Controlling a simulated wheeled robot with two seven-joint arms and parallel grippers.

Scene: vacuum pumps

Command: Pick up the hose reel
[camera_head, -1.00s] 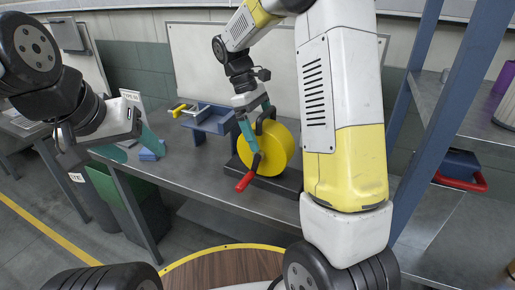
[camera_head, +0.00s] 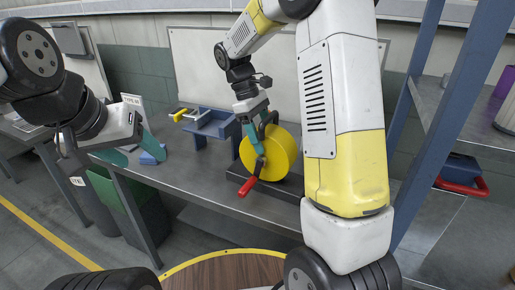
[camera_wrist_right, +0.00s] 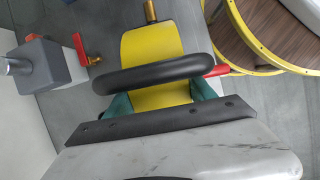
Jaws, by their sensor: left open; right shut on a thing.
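The hose reel (camera_head: 283,150) is a yellow drum with a black carrying handle and a red-tipped lever (camera_head: 250,187). It stands upright at the dark base (camera_head: 290,187) on the grey bench; I cannot tell whether it is clear of the base. My right gripper (camera_head: 258,130) is shut on the reel's black handle from above. In the right wrist view, the handle (camera_wrist_right: 165,72) crosses between the teal fingers, with the yellow drum (camera_wrist_right: 150,45) beneath. My left gripper (camera_head: 130,148) is open and empty above the bench's left part.
A blue fixture with a yellow handle (camera_head: 208,123) stands behind the reel on the bench (camera_head: 190,185). A small blue block (camera_head: 153,155) lies near my left gripper. The bench front is clear.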

